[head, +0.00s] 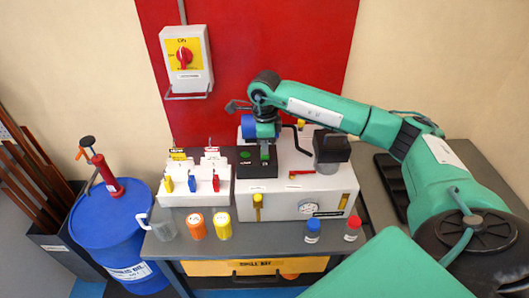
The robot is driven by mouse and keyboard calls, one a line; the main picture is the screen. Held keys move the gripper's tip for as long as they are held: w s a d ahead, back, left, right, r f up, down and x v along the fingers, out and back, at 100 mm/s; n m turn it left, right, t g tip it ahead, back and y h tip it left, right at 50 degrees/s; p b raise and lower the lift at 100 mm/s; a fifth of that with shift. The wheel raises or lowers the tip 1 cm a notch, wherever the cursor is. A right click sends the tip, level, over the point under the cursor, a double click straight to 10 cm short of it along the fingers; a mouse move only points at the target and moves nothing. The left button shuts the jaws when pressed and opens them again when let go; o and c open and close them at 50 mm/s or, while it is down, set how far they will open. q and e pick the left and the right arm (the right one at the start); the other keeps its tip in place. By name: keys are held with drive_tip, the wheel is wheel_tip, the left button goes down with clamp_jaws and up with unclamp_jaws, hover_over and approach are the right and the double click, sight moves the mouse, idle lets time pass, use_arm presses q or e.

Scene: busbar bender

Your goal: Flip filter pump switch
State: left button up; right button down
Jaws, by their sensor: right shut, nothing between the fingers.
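A black box (257,171) with a green spot on its face sits on the front left of the white machine (275,208). I take it for the pump's switch box; its lettering is too small to read. My right gripper (264,154) points down at the right part of this box. It is shut with nothing held. Its tips are at or just above the box's top, and I cannot tell whether they touch it. Any switch lever under the tips is hidden. A blue cylindrical part (247,127) shows behind the box, partly covered by my wrist. My left gripper is not in view.
A white rack (196,198) with coloured handles stands left of the machine. Orange (197,226) and yellow (222,225) cups, a clear mug and two small bottles line the table front. A red rotary switch (184,57) hangs on the wall. A blue drum (115,235) stands left.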

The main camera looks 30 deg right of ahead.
drive_tip(key=shift+f+b, duration=0.55)
drive_tip(key=shift+f, duration=0.15)
drive_tip(key=shift+r, duration=0.1)
drive_tip(key=shift+r+p, duration=1.55)
drive_tip(key=shift+r, duration=1.85)
